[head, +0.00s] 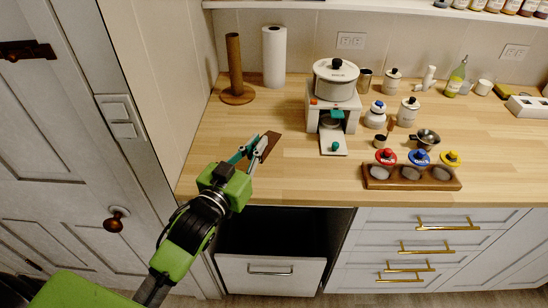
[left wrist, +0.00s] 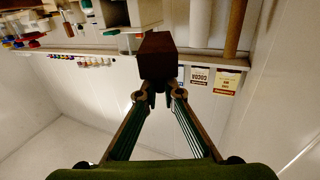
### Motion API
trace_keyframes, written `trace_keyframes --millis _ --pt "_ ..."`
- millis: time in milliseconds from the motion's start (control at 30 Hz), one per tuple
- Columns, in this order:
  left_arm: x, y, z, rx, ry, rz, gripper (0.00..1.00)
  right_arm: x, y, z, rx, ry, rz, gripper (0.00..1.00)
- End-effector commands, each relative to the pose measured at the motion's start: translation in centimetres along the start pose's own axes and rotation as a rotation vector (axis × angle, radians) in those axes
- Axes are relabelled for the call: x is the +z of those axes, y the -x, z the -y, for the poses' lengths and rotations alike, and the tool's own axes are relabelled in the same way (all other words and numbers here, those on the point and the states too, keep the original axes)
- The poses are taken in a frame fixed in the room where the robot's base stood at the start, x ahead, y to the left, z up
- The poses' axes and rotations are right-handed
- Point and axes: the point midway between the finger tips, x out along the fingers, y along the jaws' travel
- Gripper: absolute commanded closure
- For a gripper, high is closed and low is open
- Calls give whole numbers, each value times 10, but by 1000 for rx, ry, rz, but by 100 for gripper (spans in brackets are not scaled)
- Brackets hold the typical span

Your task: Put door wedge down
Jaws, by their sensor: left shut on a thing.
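The door wedge (head: 270,143) is a dark brown block over the left front part of the wooden counter (head: 290,180). My left gripper (head: 254,150) is shut on it, reaching in over the counter's front edge. In the left wrist view, the wedge (left wrist: 157,52) sticks out beyond the tips of my left gripper (left wrist: 157,96). I cannot tell whether the wedge touches the counter or hangs just above it. My right gripper is not in view.
A paper towel roll (head: 274,57) and a wooden holder (head: 236,75) stand behind. An open drawer (head: 270,270) is below. Bare counter surrounds the wedge.

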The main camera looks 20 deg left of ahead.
Motion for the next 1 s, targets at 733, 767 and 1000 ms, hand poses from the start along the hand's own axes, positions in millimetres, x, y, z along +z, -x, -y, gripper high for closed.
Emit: trace_keyframes --millis 733,767,1000 --pt "86 -36 -20 -1 0 4 100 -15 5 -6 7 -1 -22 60" --pt "86 -36 -20 -1 0 3 100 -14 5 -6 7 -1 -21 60" --pt "88 -36 -20 -1 0 4 100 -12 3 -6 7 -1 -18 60"
